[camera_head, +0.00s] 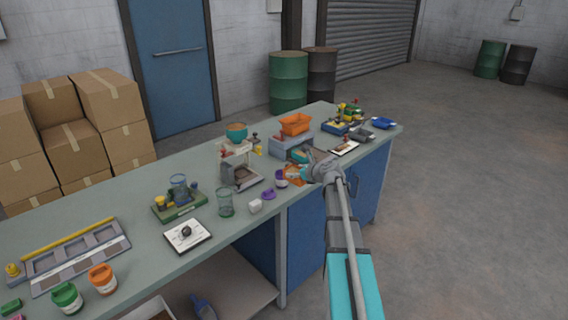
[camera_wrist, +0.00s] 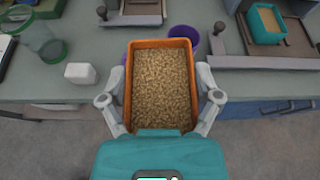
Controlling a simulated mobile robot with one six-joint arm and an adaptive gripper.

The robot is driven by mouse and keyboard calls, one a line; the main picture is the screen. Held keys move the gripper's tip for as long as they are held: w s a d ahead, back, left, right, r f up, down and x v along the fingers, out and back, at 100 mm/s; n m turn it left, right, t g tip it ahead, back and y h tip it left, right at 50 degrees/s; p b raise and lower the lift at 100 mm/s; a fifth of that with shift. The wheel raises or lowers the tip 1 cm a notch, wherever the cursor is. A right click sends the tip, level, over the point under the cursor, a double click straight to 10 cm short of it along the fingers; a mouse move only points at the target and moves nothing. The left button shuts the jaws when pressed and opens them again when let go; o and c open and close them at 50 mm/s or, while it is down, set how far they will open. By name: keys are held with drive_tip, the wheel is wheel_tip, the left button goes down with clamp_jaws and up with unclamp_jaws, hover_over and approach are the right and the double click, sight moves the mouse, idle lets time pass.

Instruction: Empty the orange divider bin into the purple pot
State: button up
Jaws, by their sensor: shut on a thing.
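My gripper (camera_head: 312,172) is shut on the orange divider bin (camera_head: 292,174), with one finger on each side wall in the wrist view (camera_wrist: 160,85). The bin (camera_wrist: 188,126) looks upright and holds a bed of tan pellets. It is at the bench's front edge. The purple pot (camera_head: 281,179) has a pale label and stands on the bench just left of the bin in the head view. In the wrist view its purple rim (camera_wrist: 195,34) shows beyond the bin's far right corner, which hides part of the pot.
A purple lid (camera_head: 268,194), a white block (camera_head: 255,206) and a clear jar (camera_head: 225,202) lie to the left. Behind stand a grey machine (camera_head: 240,172) and another orange hopper (camera_head: 295,124) on a grey stand. Bare bench lies between several items.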

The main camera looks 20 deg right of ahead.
drive_tip(key=w+d+f, duration=0.1)
drive_tip(key=w, duration=0.3)
drive_tip(key=w+b, duration=0.1)
drive_tip(key=w, duration=0.4)
drive_tip(key=w+d+f+b, duration=0.1)
drive_tip(key=w, duration=0.4)
drive_tip(key=shift+w+d+f, duration=0.15)
drive_tip(key=shift+d+f, duration=0.15)
drive_tip(key=shift+d, duration=0.05)
drive_tip(key=shift+n+h, duration=0.3)
drive_tip(key=shift+n, duration=0.1)
drive_tip(key=shift+s+a+n+t+h+b, duration=0.15)
drive_tip(key=shift+a+n+t+h+b, duration=0.2)
drive_tip(key=shift+n+t+h+b, duration=1.15)
drive_tip(key=shift+s+a+n+t+h+b, duration=0.25)
drive_tip(key=shift+n+b, duration=0.55)
drive_tip(key=shift+n, duration=1.55)
drive_tip(key=shift+s+a+n+t+h+b, duration=0.1)
drive_tip(key=shift+a+n+t+h+b, duration=0.45)
drive_tip(key=shift+n+b, duration=1)
drive_tip(key=shift+n+t, duration=0.4)
drive_tip(key=shift+n, duration=0.5)
drive_tip(key=shift+a+n, duration=0.1)
drive_tip(key=shift+n, duration=0.4)
